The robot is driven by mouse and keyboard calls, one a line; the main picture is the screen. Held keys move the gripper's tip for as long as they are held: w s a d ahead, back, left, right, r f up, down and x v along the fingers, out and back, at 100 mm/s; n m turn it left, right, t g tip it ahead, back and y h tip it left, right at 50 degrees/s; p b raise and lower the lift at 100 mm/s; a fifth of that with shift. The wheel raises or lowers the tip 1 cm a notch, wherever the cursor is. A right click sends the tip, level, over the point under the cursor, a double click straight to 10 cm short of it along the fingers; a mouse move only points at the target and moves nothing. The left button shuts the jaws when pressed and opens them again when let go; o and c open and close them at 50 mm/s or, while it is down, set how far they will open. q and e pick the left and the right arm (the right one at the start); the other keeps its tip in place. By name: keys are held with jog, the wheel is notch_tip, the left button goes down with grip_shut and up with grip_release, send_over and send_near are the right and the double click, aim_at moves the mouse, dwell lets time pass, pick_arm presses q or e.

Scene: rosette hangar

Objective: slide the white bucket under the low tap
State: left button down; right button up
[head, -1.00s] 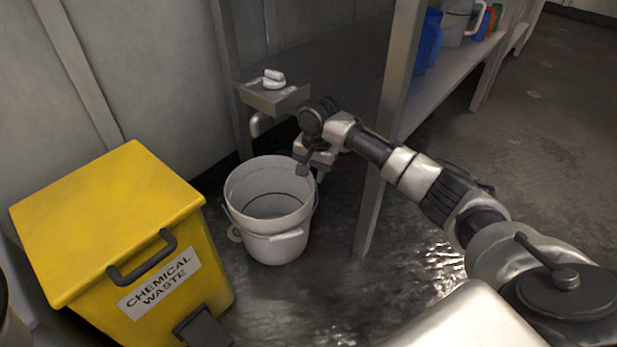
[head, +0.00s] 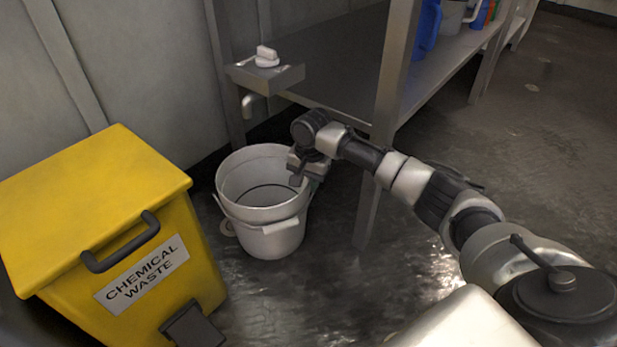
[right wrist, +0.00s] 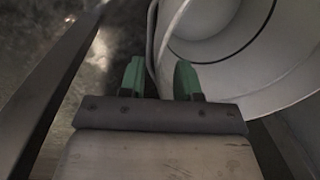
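The white bucket (head: 275,238) stands upright on the floor, in front of and below the tap spout (head: 249,104). The spout hangs under a small grey ledge with a white knob (head: 266,57). My right gripper (head: 300,180) is at the bucket's right rim. In the right wrist view, its green fingers (right wrist: 160,80) are apart, with the edge of the bucket (right wrist: 240,85) passing between them, one finger on the outer side and one over the inside. Contact with the wall cannot be told. My left gripper is not in view.
A yellow chemical waste bin (head: 120,235) stands to the left of the bucket. A grey shelf post (head: 378,170) rises right of the bucket, close to my right arm. Dark wet floor lies open in front.

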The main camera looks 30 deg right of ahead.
jog(key=shift+w+a+f+b, duration=0.1)
jog(key=shift+f+b, duration=0.5)
jog(key=shift+f, duration=0.6)
grip_shut()
dwell(0.6)
